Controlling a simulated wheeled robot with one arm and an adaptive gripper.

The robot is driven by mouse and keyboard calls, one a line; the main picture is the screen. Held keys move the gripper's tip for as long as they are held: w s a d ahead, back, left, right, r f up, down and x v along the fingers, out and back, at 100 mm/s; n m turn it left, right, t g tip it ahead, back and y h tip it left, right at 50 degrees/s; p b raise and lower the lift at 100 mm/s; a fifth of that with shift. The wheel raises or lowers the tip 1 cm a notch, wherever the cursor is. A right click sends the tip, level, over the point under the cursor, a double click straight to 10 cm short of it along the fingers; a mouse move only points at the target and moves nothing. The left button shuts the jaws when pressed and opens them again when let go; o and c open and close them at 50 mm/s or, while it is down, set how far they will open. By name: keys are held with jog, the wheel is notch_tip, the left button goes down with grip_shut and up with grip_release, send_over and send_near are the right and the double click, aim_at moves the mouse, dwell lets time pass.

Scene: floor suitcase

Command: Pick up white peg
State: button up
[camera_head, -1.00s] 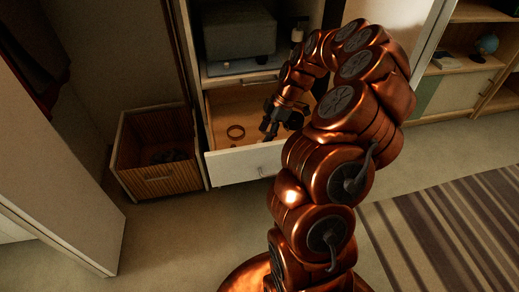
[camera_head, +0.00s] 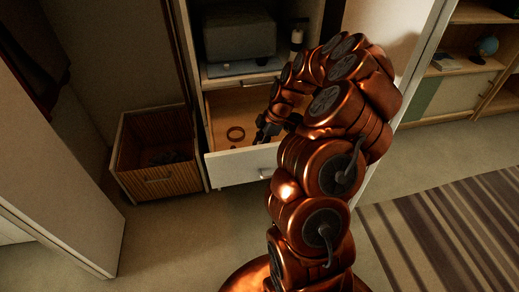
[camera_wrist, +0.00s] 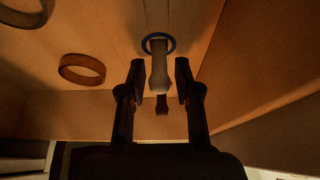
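My gripper (camera_wrist: 160,75) is open, its two dark fingers apart, inside the pulled-out drawer (camera_head: 246,164). In the wrist view a pale grey-white peg-like piece (camera_wrist: 159,68) lies between the fingers with a visible gap on each side. This looks like the white peg. A dark ring (camera_wrist: 173,37) shows at its far end; I cannot tell whether it is around the peg. In the head view my gripper (camera_head: 264,130) is dark and small over the drawer, and the arm hides the peg.
Brown rings (camera_wrist: 82,69) lie in the drawer to the left of the fingers; they also show in the head view (camera_head: 236,133). A small dark reddish piece (camera_wrist: 162,105) sits just below the peg. A wooden crate (camera_head: 158,182) stands left of the drawer. Drawer walls are close on the right.

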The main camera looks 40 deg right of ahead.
jog(key=c, duration=0.4)
jog(key=shift+c, duration=0.2)
